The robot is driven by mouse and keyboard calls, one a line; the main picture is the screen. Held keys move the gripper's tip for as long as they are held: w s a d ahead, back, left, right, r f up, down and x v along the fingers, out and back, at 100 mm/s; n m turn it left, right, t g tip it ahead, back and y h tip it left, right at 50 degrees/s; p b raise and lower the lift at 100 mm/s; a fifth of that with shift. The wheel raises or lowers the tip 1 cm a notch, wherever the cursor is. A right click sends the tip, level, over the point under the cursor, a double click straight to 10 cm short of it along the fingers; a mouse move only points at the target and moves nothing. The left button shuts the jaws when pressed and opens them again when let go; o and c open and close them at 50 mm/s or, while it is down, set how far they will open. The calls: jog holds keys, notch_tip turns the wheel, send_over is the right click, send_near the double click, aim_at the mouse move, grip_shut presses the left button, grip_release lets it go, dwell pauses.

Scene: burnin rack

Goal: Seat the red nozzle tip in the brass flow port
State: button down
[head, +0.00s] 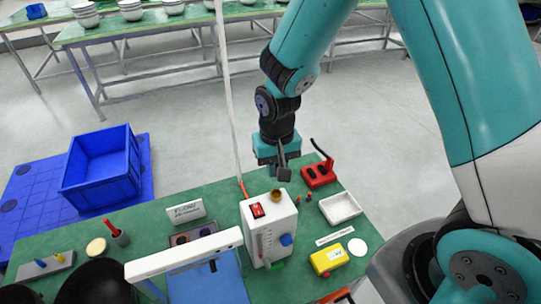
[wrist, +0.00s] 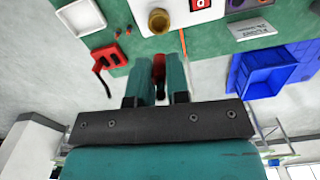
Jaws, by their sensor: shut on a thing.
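My gripper (head: 282,172) hangs above the far side of the white bench unit. In the wrist view, its fingers (wrist: 159,76) are shut on the red nozzle tip (wrist: 158,66), which shows as a red and dark piece between them. The brass flow port (head: 277,196) is a round brass fitting on top of the white unit (head: 256,240). In the wrist view the brass port (wrist: 159,20) lies beyond the fingertips, apart from the nozzle tip. In the head view the held tip is too small or hidden to make out.
The unit carries a red switch (head: 257,210) and a blue knob (head: 286,240). A red holder (head: 318,175) with a black arm and a white tray (head: 340,208) stand to the right. A thin pale pole (head: 227,90) rises left of my gripper. A blue crate (head: 103,170) stands left.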

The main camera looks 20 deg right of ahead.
jog(key=shift+s+d, duration=0.1)
jog(key=shift+s, duration=0.05)
jog(key=shift+f+b, duration=2.3)
jog(key=shift+f, duration=0.6)
jog(key=shift+f+b, duration=0.75)
jog(key=shift+f, duration=0.35)
jog(key=c, duration=1)
grip_release()
jog(key=shift+r, duration=0.1)
notch_tip(320, 180, up, 17)
jog(key=b, duration=0.3)
jog(key=shift+r, duration=0.2)
